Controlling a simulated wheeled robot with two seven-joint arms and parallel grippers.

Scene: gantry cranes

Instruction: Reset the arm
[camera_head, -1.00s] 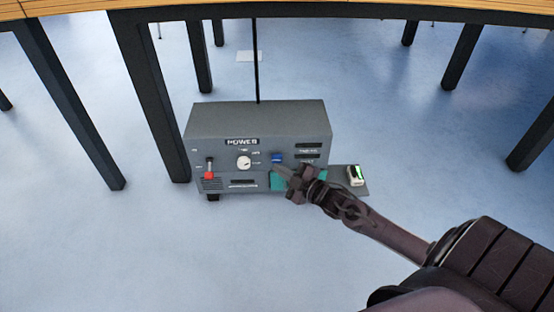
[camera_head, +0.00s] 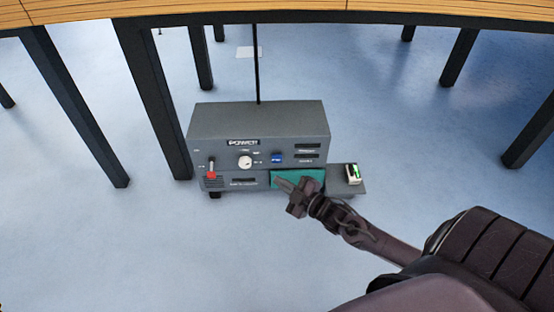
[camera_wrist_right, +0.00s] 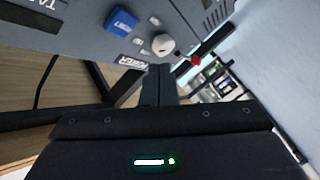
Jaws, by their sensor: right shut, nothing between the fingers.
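My right gripper (camera_head: 284,184) is shut and empty. Its arm comes in from the lower right in the head view, and the fingertips are in front of the teal panel on the lower front of a grey power box (camera_head: 222,158). In the head view the fingertips are below the blue button (camera_head: 277,157) and appear apart from it. The right wrist view shows the blue button (camera_wrist_right: 120,21), a white knob (camera_wrist_right: 163,45) and a red-tipped switch (camera_wrist_right: 196,60) on the box front. My left gripper is not in view.
The box stands on the pale blue floor, beside a black table leg (camera_head: 155,100). A wooden tabletop (camera_head: 280,8) runs along the top. A small device with a green light (camera_head: 353,173) sits on a ledge at the box's right. Floor at lower left is clear.

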